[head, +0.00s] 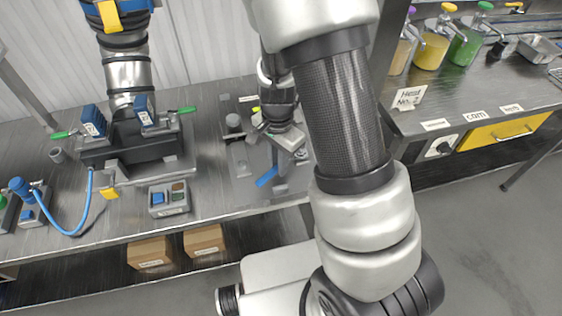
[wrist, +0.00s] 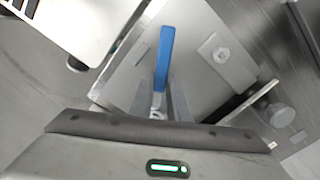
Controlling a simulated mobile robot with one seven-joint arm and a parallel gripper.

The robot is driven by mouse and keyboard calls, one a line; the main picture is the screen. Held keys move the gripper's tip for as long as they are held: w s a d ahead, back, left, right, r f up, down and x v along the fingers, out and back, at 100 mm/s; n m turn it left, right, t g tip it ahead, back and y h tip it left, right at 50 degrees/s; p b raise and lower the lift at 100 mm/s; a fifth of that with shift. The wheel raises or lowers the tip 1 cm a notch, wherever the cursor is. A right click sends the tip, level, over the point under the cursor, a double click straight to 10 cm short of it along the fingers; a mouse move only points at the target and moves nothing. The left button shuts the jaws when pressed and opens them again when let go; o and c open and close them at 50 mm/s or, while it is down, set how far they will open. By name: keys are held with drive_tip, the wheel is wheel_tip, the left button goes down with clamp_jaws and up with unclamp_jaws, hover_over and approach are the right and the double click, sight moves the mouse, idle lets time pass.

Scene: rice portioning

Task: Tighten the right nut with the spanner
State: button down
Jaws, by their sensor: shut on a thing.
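The spanner has a blue handle (head: 266,177) and a bare metal end. In the wrist view its handle (wrist: 165,58) points away from my gripper (wrist: 161,100), and the metal end lies between the fingers. My gripper (head: 284,158) is shut on the spanner above the steel bench. A nut (wrist: 220,54) on a small square plate shows to the right of the spanner in the wrist view, apart from it. I cannot tell whether this is the right nut. The spanner's jaw end is largely hidden by the fingers.
A grey round knob (head: 233,121) stands on the fixture left of my gripper, also in the wrist view (wrist: 280,115). A dark machine (head: 135,140) with green handles stands further left, with a button box (head: 169,198) in front. Sauce bottles (head: 432,48) stand at right.

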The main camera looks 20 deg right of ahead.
drive_tip(key=shift+w+a, duration=0.1)
drive_tip(key=shift+w, duration=0.1)
drive_tip(key=shift+w+a+m+p, duration=0.3)
drive_tip(key=shift+w+m+p, duration=0.4)
drive_tip(key=shift+m, duration=0.4)
drive_tip(key=shift+r, duration=0.1)
drive_tip(key=shift+w+a+m+p, duration=0.1)
drive_tip(key=shift+w+m+p, duration=0.1)
drive_tip(key=shift+m+p, duration=0.1)
drive_tip(key=shift+w+a+m+p, duration=0.15)
drive_tip(key=shift+w+m+p, duration=0.2)
drive_tip(key=shift+w+m, duration=0.2)
drive_tip(key=shift+w+m+p, duration=0.65)
drive_tip(key=shift+w+m, duration=0.05)
drive_tip(key=shift+m, duration=0.25)
drive_tip(key=shift+s, duration=0.1)
drive_tip(key=shift+s+d+n+b, duration=0.15)
drive_tip(key=shift+s+n+b, duration=0.3)
drive_tip(key=shift+s+n, duration=0.4)
drive_tip(key=shift+s+d+n+b, duration=0.15)
drive_tip(key=shift+s+n+b, duration=0.25)
drive_tip(key=shift+s+n, duration=0.45)
